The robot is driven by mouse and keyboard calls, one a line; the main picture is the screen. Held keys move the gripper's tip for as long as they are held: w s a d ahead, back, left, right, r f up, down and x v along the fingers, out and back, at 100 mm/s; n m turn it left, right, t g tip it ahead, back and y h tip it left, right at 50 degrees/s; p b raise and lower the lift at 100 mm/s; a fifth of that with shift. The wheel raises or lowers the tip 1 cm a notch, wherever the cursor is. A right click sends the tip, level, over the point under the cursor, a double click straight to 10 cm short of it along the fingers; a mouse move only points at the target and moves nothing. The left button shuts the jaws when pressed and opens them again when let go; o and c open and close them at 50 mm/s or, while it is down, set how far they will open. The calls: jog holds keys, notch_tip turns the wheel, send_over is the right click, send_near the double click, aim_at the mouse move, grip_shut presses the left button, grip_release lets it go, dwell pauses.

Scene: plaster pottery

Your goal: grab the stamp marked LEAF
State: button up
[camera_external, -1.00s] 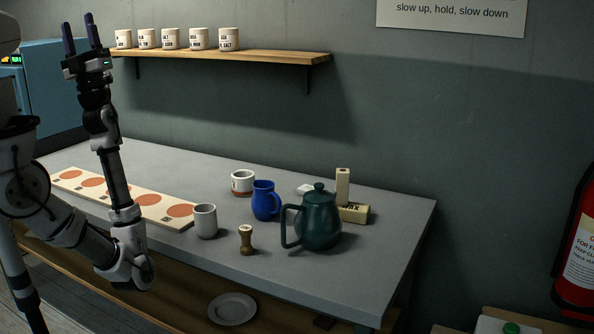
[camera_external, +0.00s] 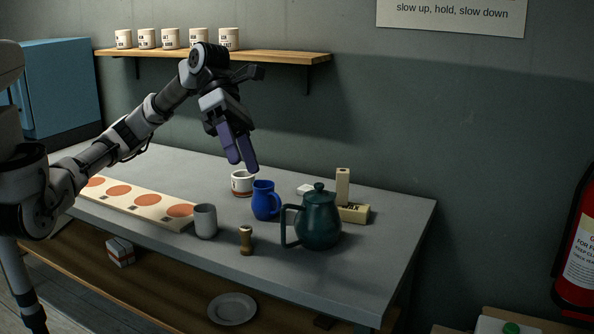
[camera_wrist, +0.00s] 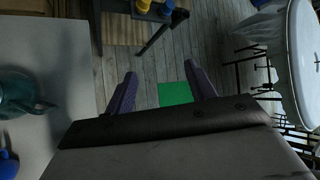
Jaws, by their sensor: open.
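A small wooden stamp (camera_external: 246,241) with a pale top and narrow waist stands upright near the table's front edge, between the grey cup and the teapot. I cannot read LEAF on it. A pale upright block (camera_external: 343,187) stands behind the teapot; no word is readable on it. My gripper (camera_external: 243,166) is open and empty, fingers pointing down, above the table and by the white mug in the external view. In the wrist view my gripper (camera_wrist: 161,76) has floor between its fingers. The wooden stamp is not in the wrist view.
The dark teal teapot (camera_external: 320,226), blue jug (camera_external: 265,203), grey cup (camera_external: 205,222) and white mug (camera_external: 242,183) stand around the stamp. A board with orange discs (camera_external: 150,200) lies left. A shelf (camera_external: 270,57) of mugs is behind. The table's right end is clear.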

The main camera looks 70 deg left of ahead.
jog(key=w+a+f+n+y, duration=0.35)
jog(key=a+f+y, duration=0.25)
jog(key=a+f, duration=0.4)
jog(key=n+g+y, duration=0.2)
jog(key=n+y, duration=0.1)
send_near(245, 228)
jog(key=shift+m, duration=0.25)
notch_tip(245, 228, down, 5)
jog(key=shift+s+f+p, duration=0.1)
jog(key=shift+p, duration=0.2)
jog(key=shift+f+p, duration=1.1)
jog(key=shift+f, duration=1.75)
jog(key=c, duration=1)
